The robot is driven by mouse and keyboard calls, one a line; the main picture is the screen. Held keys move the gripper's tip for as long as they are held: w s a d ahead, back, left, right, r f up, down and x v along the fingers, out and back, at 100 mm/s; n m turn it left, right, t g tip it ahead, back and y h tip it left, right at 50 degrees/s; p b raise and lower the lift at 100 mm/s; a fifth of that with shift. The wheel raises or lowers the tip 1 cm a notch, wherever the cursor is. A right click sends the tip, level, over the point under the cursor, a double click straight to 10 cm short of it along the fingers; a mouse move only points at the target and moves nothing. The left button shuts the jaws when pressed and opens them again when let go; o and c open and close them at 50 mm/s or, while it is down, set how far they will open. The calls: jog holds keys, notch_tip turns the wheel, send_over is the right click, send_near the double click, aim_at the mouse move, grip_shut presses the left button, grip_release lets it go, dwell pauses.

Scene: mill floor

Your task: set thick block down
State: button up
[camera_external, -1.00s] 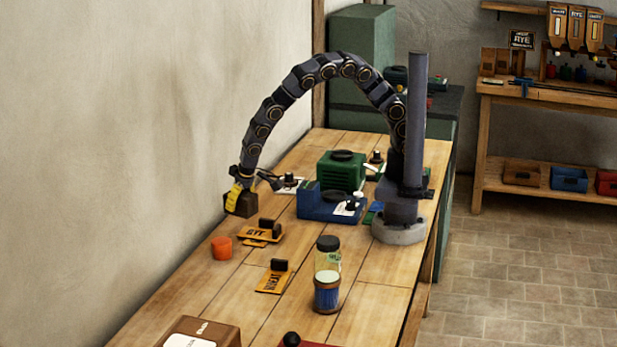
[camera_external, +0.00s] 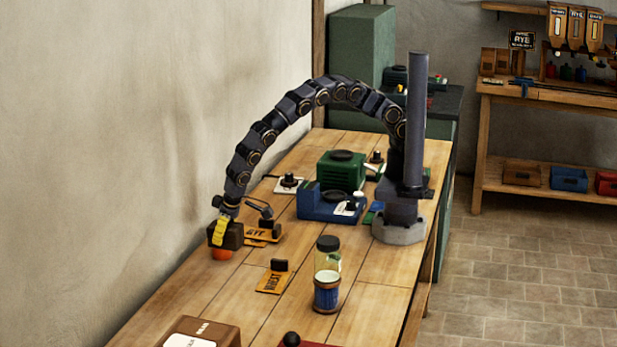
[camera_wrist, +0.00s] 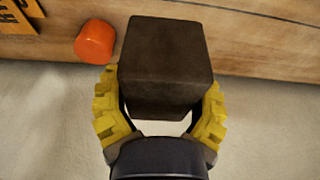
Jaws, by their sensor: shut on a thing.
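The thick block (camera_external: 232,238) is dark brown and held between the yellow fingers of my gripper (camera_external: 219,232). In the external view it overlaps the top of an orange cylinder; I cannot tell from that view whether they touch. In the wrist view the block (camera_wrist: 165,62) fills the middle, with the yellow fingers of my gripper (camera_wrist: 160,115) closed on both its sides. There the orange cylinder (camera_wrist: 95,41) shows to the left of the block, apart from it in the picture. The block's underside is hidden.
The orange cylinder (camera_external: 222,254) stands near the wall side of the wooden table (camera_external: 210,300). Rye plates (camera_external: 262,234) lie just right of the block, and a wheat plate (camera_external: 271,282) lies nearer. A jar (camera_external: 327,257) and a blue tin (camera_external: 327,295) stand further right. Bare wood lies toward the front left.

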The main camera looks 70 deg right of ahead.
send_over(203, 281)
jog(key=f, duration=0.4)
jog(key=s+f, duration=0.1)
jog(key=f, duration=0.1)
jog(key=shift+a+f, duration=0.15)
jog(key=shift+f, duration=1.55)
jog(key=o, duration=1.2)
jog(key=shift+f, duration=0.1)
